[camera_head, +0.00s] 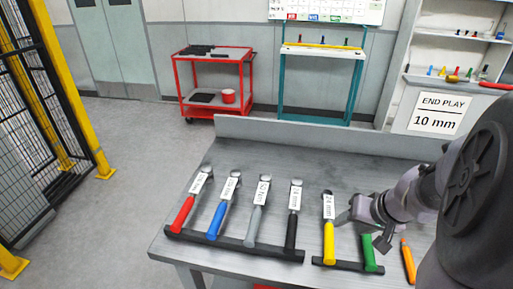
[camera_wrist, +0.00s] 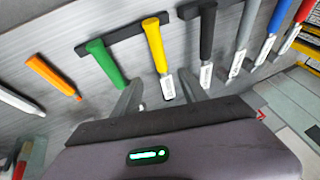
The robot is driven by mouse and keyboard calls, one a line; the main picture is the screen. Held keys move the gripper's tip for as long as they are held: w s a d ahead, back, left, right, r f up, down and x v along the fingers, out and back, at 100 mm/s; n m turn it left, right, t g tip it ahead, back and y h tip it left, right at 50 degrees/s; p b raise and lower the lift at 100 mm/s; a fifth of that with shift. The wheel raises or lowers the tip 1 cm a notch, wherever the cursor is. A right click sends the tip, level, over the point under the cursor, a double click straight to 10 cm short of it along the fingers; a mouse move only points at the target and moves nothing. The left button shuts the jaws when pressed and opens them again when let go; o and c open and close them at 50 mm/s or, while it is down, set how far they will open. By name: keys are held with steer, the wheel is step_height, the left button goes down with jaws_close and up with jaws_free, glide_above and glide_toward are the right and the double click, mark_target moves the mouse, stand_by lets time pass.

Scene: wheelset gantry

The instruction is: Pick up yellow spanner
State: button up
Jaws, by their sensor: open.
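The yellow spanner (camera_head: 328,240) stands with its yellow handle toward the front of the grey workbench and a 24 mm label near its head. It also shows in the wrist view (camera_wrist: 155,46). My gripper (camera_head: 366,222) is right of its label in the head view. In the wrist view my gripper (camera_wrist: 160,84) is open and empty, and the label end of the yellow spanner lies between the line of its two fingers. Whether the fingers are level with the spanner or above it, I cannot tell. My gripper partly hides the green spanner (camera_head: 369,252) in the head view.
Red (camera_head: 183,213), blue (camera_head: 217,220), grey (camera_head: 254,226) and black (camera_head: 291,232) spanners sit left on a long black rack (camera_head: 228,243). A short black rack (camera_head: 346,266) carries yellow and green. An orange tool (camera_head: 408,262) lies right. A raised board (camera_head: 310,134) edges the back.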

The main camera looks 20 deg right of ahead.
steer(key=b, duration=0.2)
glide_above(331, 234)
steer(key=s, duration=0.3)
step_height(331, 234, down, 6)
steer(key=shift+w+d+f, duration=0.1)
steer(key=shift+f, duration=0.05)
steer(key=b+x, duration=0.2)
steer(key=x, duration=0.3)
steer(key=shift+w+f+b, duration=0.15)
steer(key=shift+f+b, duration=0.2)
steer(key=shift+b, duration=0.05)
steer(key=shift+r, duration=0.15)
jaws_close()
